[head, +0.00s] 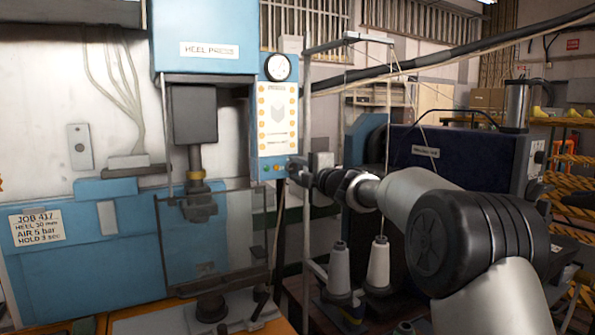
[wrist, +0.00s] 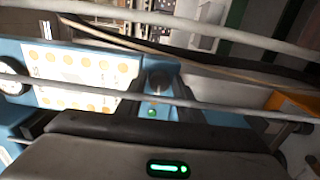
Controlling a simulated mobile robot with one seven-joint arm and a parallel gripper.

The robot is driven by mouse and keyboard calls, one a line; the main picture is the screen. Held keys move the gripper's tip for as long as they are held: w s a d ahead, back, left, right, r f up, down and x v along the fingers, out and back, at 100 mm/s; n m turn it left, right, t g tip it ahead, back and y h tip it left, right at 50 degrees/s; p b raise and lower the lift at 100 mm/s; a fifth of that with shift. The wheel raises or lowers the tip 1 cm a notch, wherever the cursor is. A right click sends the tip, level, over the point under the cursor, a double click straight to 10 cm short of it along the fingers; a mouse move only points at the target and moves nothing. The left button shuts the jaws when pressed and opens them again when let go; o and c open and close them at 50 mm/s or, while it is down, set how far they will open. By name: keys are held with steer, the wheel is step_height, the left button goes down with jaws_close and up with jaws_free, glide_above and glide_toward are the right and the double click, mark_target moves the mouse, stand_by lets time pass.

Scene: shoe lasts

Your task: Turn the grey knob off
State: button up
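The blue press control panel (head: 278,118) hangs beside the press head, with a white label, orange dots and small lights along its bottom. In the wrist view a small dark grey shape, which looks like the knob (wrist: 157,82), sits on the blue panel above a lit green lamp (wrist: 151,113). My gripper (head: 299,171) is at the panel's lower right corner in the head view and hides what lies behind it. Its dark body fills the bottom of the wrist view. The knob's setting is unclear.
Thin pale rods or cables (wrist: 230,112) cross the wrist view close to the camera. A pressure gauge (head: 278,67) sits above the panel. A metal post (head: 308,230) and thread cones (head: 378,263) stand near my arm. A dark machine (head: 450,150) is behind it.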

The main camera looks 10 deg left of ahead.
steer(key=shift+s+d, duration=0.1)
steer(key=b+v, duration=0.2)
steer(key=v, duration=1.5)
steer(key=shift+s+d, duration=0.1)
steer(key=shift+d, duration=0.05)
steer(key=s+d+f+m+g+h, duration=0.1)
steer(key=s+d+f+m+h, duration=0.2)
steer(key=s+d+m+h, duration=0.4)
steer(key=s+d+f+m+g+h, duration=0.1)
steer(key=s+d+f+m+h, duration=0.25)
steer(key=s+d+m, duration=0.55)
steer(key=s+a+f+m+g+p, duration=0.15)
steer(key=s+f+m+g, duration=0.35)
steer(key=s, duration=0.7)
steer(key=s+a+f+m+g, duration=0.2)
steer(key=s+f+m, duration=0.2)
steer(key=s+f, duration=0.55)
step_height(320, 180, up, 16)
steer(key=s+p, duration=0.1)
steer(key=p, duration=1.3)
steer(key=shift+r, duration=0.2)
